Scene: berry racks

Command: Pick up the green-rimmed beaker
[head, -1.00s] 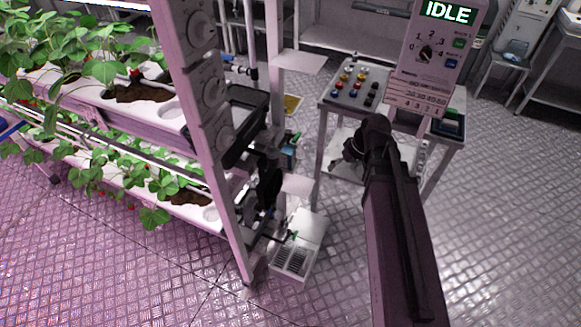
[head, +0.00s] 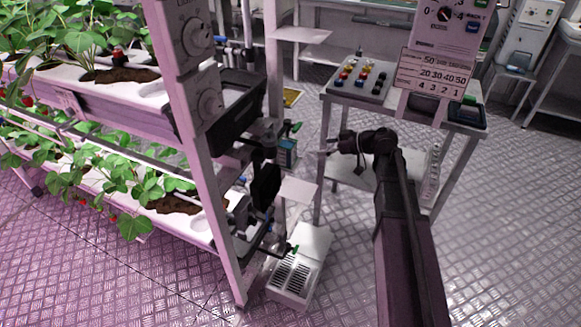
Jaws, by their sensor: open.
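I cannot make out a green-rimmed beaker for certain in the head view. A small green item (head: 469,100) shows by the dark tray at the right end of the grey table, but it is too small to tell what it is. My gripper (head: 324,147) is at the end of my arm, pointing left, in front of the table's left legs. It is small in the view, and its jaws are open with nothing seen between them.
A plant rack (head: 95,105) with strawberry plants fills the left. The grey table (head: 408,107) carries a panel of coloured knobs (head: 359,78) and a sign (head: 437,75). A white vented box (head: 300,268) stands on the floor. Open floor (head: 510,220) lies at right.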

